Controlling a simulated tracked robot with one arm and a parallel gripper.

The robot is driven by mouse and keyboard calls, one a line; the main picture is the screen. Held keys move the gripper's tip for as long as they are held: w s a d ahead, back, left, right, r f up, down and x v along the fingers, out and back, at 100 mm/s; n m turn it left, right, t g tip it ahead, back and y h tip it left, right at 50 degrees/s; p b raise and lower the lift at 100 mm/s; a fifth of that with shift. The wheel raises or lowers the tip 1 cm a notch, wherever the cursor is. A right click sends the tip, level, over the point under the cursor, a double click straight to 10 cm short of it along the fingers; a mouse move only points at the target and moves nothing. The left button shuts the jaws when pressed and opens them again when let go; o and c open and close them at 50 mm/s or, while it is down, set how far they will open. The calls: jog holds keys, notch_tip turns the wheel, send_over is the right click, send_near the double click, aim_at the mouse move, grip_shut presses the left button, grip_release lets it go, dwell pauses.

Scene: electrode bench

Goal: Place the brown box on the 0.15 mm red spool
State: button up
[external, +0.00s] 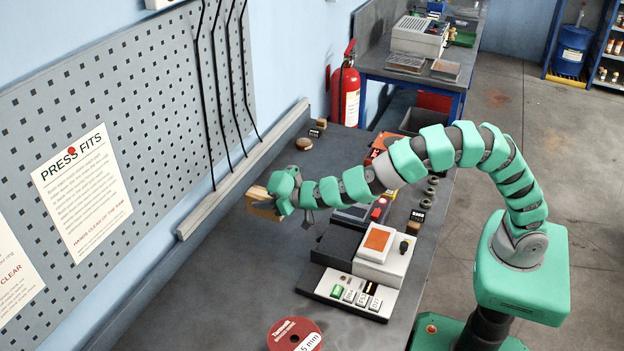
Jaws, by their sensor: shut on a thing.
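The brown box (260,194) is at the end of my arm, above the dark bench near the wall side. My gripper (273,200) is shut on it, and its fingers partly hide the box. The red spool (283,328) lies flat on the bench at the bottom edge of the picture, partly cut off. Its white label shows only "5 mm" clearly. The box is well apart from the spool, farther back along the bench and a little to the left in the picture.
A machine with an orange-topped block (377,242) and a row of buttons stands between my arm and the spool, right of the clear bench. A round brown piece (304,144) lies behind. A pegboard wall (90,130) borders the left.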

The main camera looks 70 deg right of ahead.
jog(key=s+a+r+n+y, duration=0.2)
jog(key=s+a, duration=1.1)
jog(key=s, duration=0.1)
jog(key=s+a+n+y, duration=0.1)
jog(key=s+a, duration=0.2)
jog(key=s, duration=0.4)
jog(key=s+a+r+n+y+b, duration=0.1)
jog(key=s+a, duration=0.1)
jog(key=s, duration=0.5)
jog(key=s+a+n+y, duration=0.1)
jog(key=s+a, duration=0.2)
jog(key=s, duration=0.4)
jog(key=p, duration=0.1)
send_over(296, 339)
jog(key=shift+f+g+y, duration=0.4)
jog(key=shift+f, duration=0.1)
notch_tip(296, 339, down, 4)
jog(key=shift+r+b, duration=0.15)
jog(key=shift+b, duration=0.7)
jog(key=o, duration=1.2)
jog(key=shift+r, duration=0.1)
jog(key=p+v, duration=0.1)
jog(key=v, duration=1.1)
